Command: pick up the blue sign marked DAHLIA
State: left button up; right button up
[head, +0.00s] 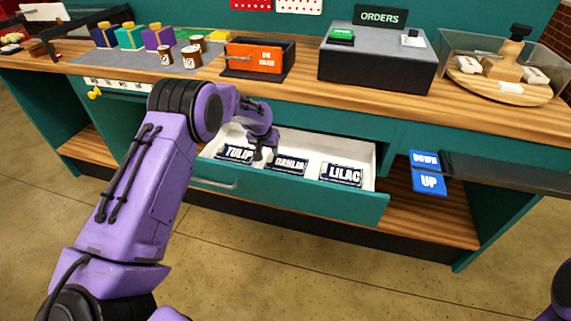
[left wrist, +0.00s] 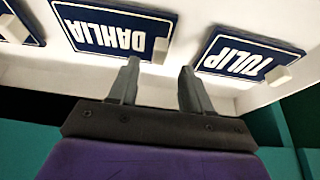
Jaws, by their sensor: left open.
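The dark blue DAHLIA sign (head: 287,165) lies in the middle of an open drawer (head: 230,180), between the TULIP sign (head: 236,153) on its left and the LILAC sign (head: 342,174) on its right. My left gripper (head: 262,152) is over the drawer, near the gap between TULIP and DAHLIA. In the left wrist view the open, empty fingers (left wrist: 158,72) point toward that gap; the DAHLIA sign (left wrist: 112,30) is at upper left, with a small pale block at its edge near one finger. The TULIP sign (left wrist: 245,57) is at right. My right gripper is out of view.
The drawer's white walls surround the signs. The wooden counter (head: 300,85) above carries an orange-fronted bin (head: 254,57), a grey ORDERS box (head: 375,65) and a clear-walled turntable (head: 500,85). Blue DOWN and UP panels (head: 428,175) hang right of the drawer.

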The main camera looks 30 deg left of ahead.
aim_at(270, 155)
pick_arm(q)
jog(key=x, duration=0.4)
jog(key=shift+f, duration=0.2)
jog(key=shift+d+r, duration=0.1)
grip_shut()
